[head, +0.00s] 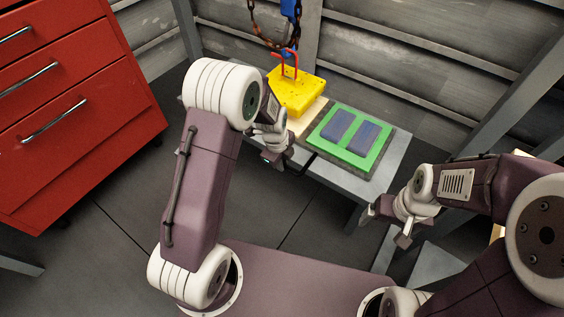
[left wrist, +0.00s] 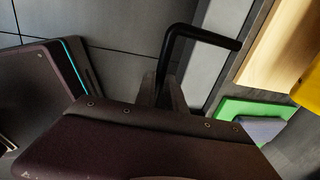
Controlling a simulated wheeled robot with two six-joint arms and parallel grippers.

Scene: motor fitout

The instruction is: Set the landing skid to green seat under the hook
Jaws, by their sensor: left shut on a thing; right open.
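The landing skid, a long flat piece on a grey bench, carries a green seat (head: 369,158) with two blue-grey pads and, left of it, a pale wooden seat (head: 303,119). A yellow block (head: 298,96) with a red loop is over the wooden seat, below the hook (head: 287,50); I cannot tell if it rests there. The green seat is right of the hook. My left gripper (head: 277,158) is shut on the black handle (left wrist: 205,36) at the skid's near side; the fingers partly show in the left wrist view. My right gripper (head: 389,222) is open and empty, apart from the bench.
The grey bench (head: 393,160) stands before a panelled wall. A rusty chain (head: 265,35) and blue hoist part (head: 291,10) hang above it. A red drawer cabinet (head: 75,105) stands at the left. Dark floor between the cabinet and my left arm is clear.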

